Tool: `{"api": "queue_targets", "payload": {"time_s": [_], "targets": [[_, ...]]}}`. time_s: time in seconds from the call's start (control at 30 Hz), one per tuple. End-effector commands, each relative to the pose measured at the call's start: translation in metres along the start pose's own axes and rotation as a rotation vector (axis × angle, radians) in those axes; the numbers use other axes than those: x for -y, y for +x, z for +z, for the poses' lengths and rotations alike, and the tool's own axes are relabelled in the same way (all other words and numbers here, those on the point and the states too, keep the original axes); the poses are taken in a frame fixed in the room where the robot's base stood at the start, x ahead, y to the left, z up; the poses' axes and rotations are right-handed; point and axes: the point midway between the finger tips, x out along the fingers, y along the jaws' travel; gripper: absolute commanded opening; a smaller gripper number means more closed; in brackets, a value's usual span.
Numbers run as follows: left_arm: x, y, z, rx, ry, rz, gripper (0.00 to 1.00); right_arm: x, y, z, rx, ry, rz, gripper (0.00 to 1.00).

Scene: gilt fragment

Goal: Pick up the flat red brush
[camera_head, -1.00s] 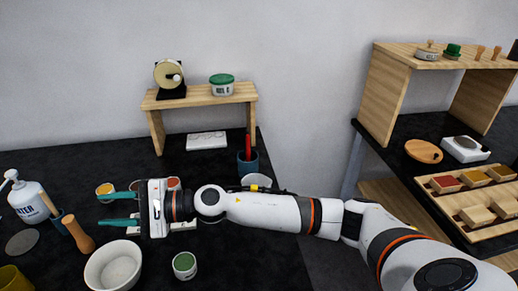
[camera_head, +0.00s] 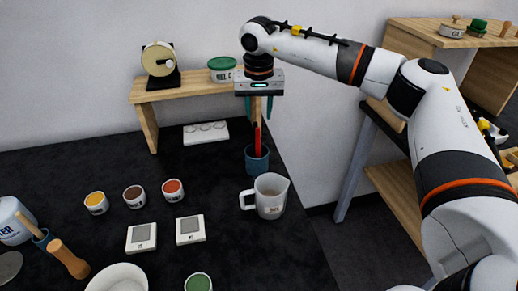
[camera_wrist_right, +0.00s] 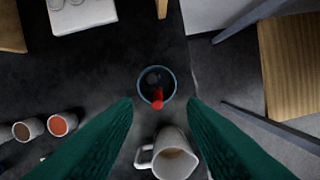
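The flat red brush (camera_head: 257,141) stands upright in a dark blue cup (camera_head: 257,163) near the right side of the black table; its lower end is hidden in the cup. My right gripper (camera_head: 258,116) points down above the cup, its green fingers apart and its tips near the brush's top end. In the right wrist view the red brush (camera_wrist_right: 157,98) shows inside the round cup rim (camera_wrist_right: 141,84), ahead of the gap between the open fingers (camera_wrist_right: 160,108). Nothing is held. My left gripper is not in view.
A grey jug (camera_head: 271,197) stands just in front of the cup. A wooden shelf (camera_head: 195,91) with a green-lidded tub (camera_head: 222,69) is behind it. Several small paint pots, such as an orange one (camera_head: 173,190), stand to the left. The table's right edge is close.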

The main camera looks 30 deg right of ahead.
Motion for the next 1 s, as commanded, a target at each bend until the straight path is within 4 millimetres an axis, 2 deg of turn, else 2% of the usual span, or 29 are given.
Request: {"api": "queue_targets", "payload": {"time_s": [0.1,0.37,0.5,0.63,0.9,0.93,1.0], "targets": [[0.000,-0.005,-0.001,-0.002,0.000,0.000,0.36,0.000,0.017,-0.001,-0.002,0.000,-0.001,0.38],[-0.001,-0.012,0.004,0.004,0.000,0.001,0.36,-0.001,0.037,-0.004,-0.002,-0.002,0.000,0.38],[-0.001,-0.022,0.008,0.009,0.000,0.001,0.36,-0.001,0.058,-0.012,-0.004,-0.002,0.000,0.38],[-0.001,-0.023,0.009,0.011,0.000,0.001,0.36,-0.002,0.074,-0.011,-0.001,0.001,0.002,0.38],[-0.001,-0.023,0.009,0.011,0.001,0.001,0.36,-0.002,0.080,-0.011,0.000,0.000,0.002,0.38],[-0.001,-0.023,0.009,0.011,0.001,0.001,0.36,-0.002,0.080,-0.011,0.000,0.000,0.002,0.37],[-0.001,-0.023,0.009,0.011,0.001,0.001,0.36,-0.002,0.080,-0.011,0.000,0.000,0.003,0.25]]}}
